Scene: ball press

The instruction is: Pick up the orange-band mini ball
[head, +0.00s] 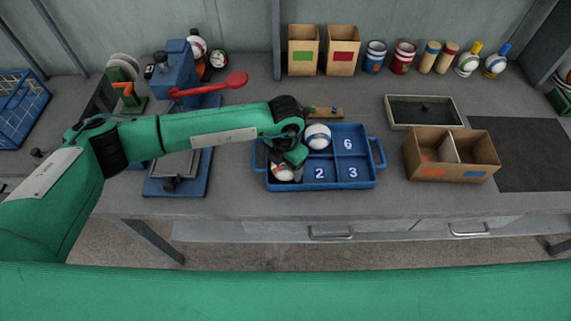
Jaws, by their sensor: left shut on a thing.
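The blue tray (376,160) has numbered compartments, with 6, 2 and 3 readable. A white ball with an orange-red band (281,173) is at the tray's front-left compartment. My left gripper (292,170) reaches down over it from above and is shut on it. The gripper hides part of this ball, and I cannot tell whether it still touches the tray floor. Another white ball with a dark band (318,136) sits in the back middle compartment, just behind the gripper. My right gripper is not in view.
A blue press with a red lever (236,80) stands left of the tray, under my left arm. A divided cardboard box (452,160) and a shallow grey tray (423,112) are to the right. Cardboard bins (303,50) and several cans line the back. The bench front is clear.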

